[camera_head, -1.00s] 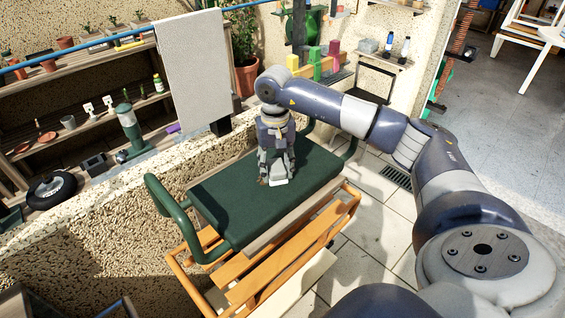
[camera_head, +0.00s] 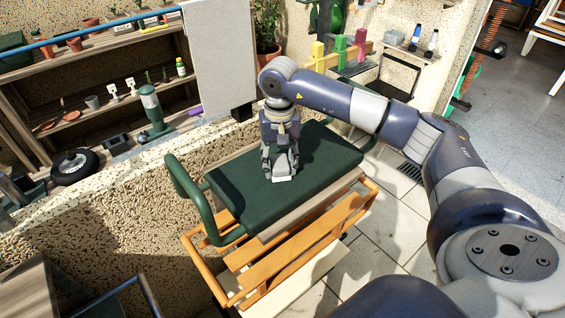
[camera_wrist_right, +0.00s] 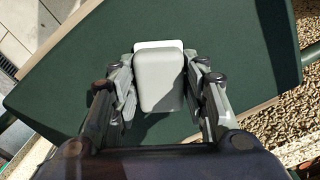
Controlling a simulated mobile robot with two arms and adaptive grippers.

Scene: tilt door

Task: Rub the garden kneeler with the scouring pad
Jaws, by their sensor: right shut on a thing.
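The garden kneeler has a dark green pad (camera_head: 318,160) and green tube handles (camera_head: 195,205), and it rests on an orange slatted wooden stand. My right gripper (camera_head: 282,172) points down at the middle of the pad. It is shut on the scouring pad, a pale grey block with a white layer. The block shows between the fingers in the right wrist view (camera_wrist_right: 159,80), over the green surface (camera_wrist_right: 225,50). The block appears to be at or just above the surface; contact is hidden. My left gripper is not in view.
The wooden stand (camera_head: 290,260) holds the kneeler above a tiled floor. A rough stone wall (camera_head: 110,210) runs along the left. Open floor lies to the right.

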